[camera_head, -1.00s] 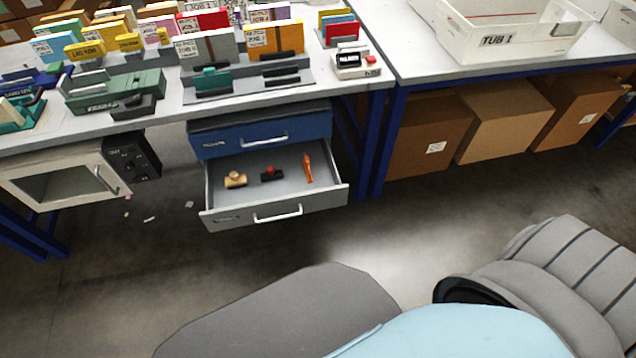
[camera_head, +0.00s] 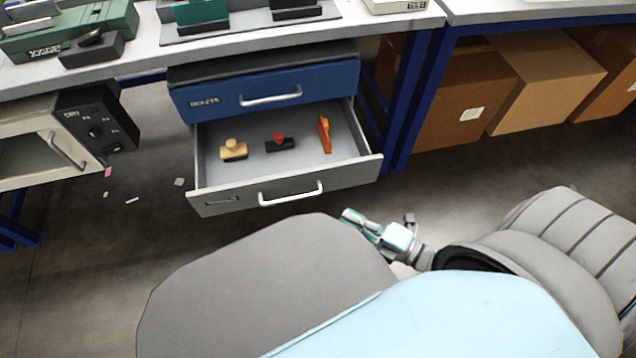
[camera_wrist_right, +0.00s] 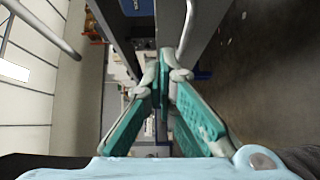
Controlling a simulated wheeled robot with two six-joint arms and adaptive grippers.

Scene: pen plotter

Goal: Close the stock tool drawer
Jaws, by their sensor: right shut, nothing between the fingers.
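The open grey stock tool drawer (camera_head: 228,199) sticks out from under the bench in the head view, below a shut blue drawer (camera_head: 215,97). It holds a tan-handled stamp (camera_head: 233,150), a dark tool with a red knob (camera_head: 279,142) and an orange tool (camera_head: 324,133). A pale bar handle (camera_head: 291,194) is on its front. My right gripper (camera_head: 352,218), with teal fingers, is shut and empty, a little in front of and below the drawer front's right part. In the right wrist view its fingers (camera_wrist_right: 164,72) meet near a pale bar. My left gripper is not in view.
The bench top (camera_head: 150,55) overhangs the drawers. A blue bench leg (camera_head: 418,100) stands just right of the drawer, with cardboard boxes (camera_head: 465,95) beyond. A dark control box (camera_head: 95,122) is at left.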

